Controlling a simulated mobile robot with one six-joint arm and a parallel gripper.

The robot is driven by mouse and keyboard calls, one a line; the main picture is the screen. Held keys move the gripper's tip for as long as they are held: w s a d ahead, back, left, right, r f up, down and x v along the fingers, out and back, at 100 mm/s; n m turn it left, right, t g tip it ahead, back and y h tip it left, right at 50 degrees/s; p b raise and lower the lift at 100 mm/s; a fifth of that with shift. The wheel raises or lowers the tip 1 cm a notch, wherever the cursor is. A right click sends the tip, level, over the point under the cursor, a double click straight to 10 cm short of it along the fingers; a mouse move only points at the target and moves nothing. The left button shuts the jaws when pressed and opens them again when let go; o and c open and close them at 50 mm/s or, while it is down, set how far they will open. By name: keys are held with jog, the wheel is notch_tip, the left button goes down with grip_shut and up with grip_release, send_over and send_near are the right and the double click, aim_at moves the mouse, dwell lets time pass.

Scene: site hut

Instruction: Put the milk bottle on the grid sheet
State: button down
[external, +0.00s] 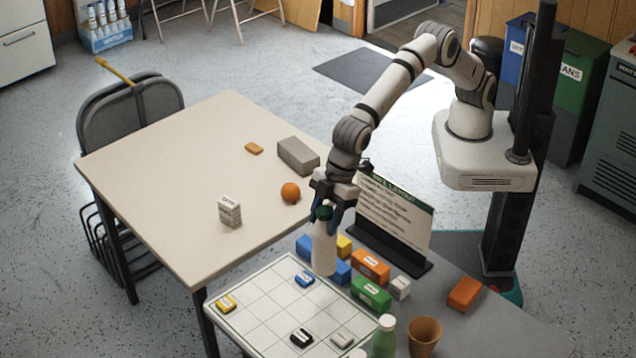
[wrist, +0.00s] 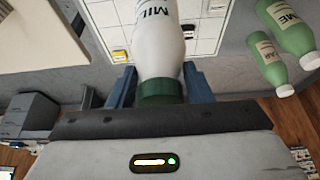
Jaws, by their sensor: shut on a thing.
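The milk bottle (external: 324,249) is white with a dark green cap and hangs upright in my gripper (external: 326,207). My gripper is shut on it near the cap. In the wrist view the bottle (wrist: 158,45) shows its "MIL" lettering between the two blue fingers (wrist: 158,88). The sheet (wrist: 205,30) also shows behind the bottle in the wrist view.
Small labelled blocks, among them a yellow one (external: 226,304) and a black one (external: 301,337), lie on the sheet. A green bottle (external: 384,337), a brown cup (external: 424,336), coloured blocks (external: 370,265) and a sign (external: 394,217) stand right of it. An orange (external: 290,192) lies farther back.

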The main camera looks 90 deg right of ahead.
aim_at(325, 247)
notch_tip(325, 247, down, 10)
jog(key=shift+r+p, duration=0.1)
jog(key=shift+p, duration=0.7)
jog(key=c, duration=0.7)
grip_release()
jog(key=shift+r, duration=0.1)
jog(key=b+v, duration=0.2)
jog(key=v, duration=1)
